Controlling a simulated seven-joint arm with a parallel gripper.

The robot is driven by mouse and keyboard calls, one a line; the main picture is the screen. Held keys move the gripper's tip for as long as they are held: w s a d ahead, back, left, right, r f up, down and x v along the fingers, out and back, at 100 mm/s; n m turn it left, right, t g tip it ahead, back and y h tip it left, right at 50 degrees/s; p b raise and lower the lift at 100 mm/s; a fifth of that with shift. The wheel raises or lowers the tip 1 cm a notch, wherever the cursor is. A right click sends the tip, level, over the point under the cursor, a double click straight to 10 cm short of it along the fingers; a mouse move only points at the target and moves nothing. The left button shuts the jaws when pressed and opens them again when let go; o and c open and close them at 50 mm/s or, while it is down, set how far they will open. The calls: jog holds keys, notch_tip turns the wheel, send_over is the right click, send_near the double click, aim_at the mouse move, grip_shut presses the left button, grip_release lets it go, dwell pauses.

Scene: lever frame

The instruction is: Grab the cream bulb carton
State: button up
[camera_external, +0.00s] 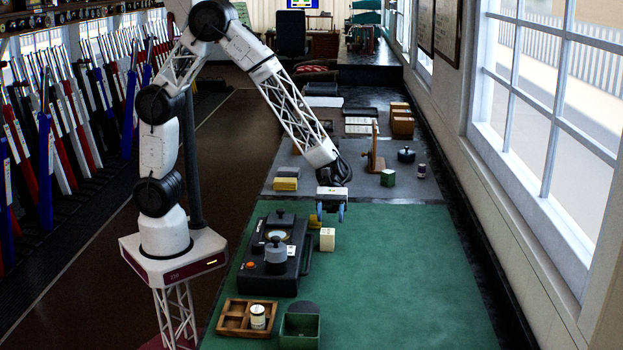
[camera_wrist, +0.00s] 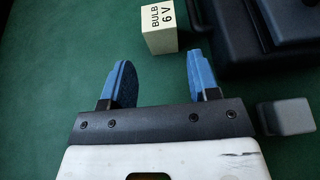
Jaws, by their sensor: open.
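The cream bulb carton (camera_external: 327,240) stands on the green bench top, close to the right side of the dark instrument case. In the wrist view the carton (camera_wrist: 159,28) shows "BULB 6 V" on one face and sits beyond the fingertips, nearer the right finger. My gripper (camera_external: 330,213) is above the bench, just behind the carton in the external view. In the wrist view my gripper (camera_wrist: 158,76) has its two blue fingers wide apart with nothing between them.
A dark case (camera_external: 268,283) with knobs stands left of the carton. A wooden tray (camera_external: 233,333) holding a tin (camera_external: 258,316) and a green box (camera_external: 299,331) are in front. The green top to the right is clear.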

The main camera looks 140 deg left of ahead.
aim_at(328, 234)
dwell(0.3)
jog(key=shift+x, duration=1.25)
jog(key=shift+w+d, duration=0.1)
jog(key=shift+x, duration=2.5)
jog(key=c, duration=0.7)
jog(key=shift+r, duration=0.1)
jog(key=shift+r, duration=4.95)
